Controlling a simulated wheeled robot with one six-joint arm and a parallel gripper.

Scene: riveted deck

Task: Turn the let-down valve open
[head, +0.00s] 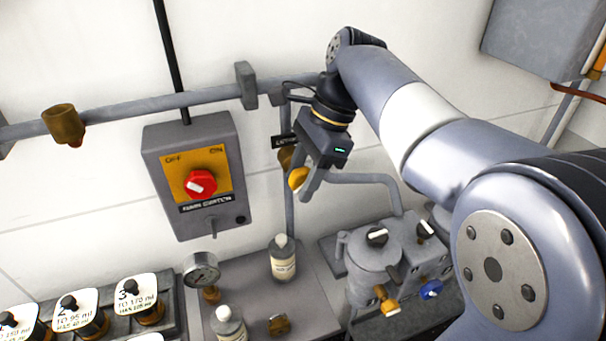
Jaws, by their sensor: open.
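A dark label (284,142), partly hidden by my gripper, is on the vertical pipe below the wall pipe. Only its first letters show, and they seem to start with "L". Just below it a brass valve body (285,158) shows, and a yellow valve handle (298,178) sits at my gripper's fingers. My gripper (306,186) is open and points down at the handle. I cannot tell whether the handle is between the fingers or touching them. The handle's far side and much of the valve body are hidden.
A grey switch box (160,200) with a red knob (200,185) hangs left of the valve. Below stand bottles (283,262), a pressure gauge (202,270) and a grey pot (372,262) with knobs. Numbered containers (138,292) are at lower left. A bent pipe (365,178) runs right of my gripper.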

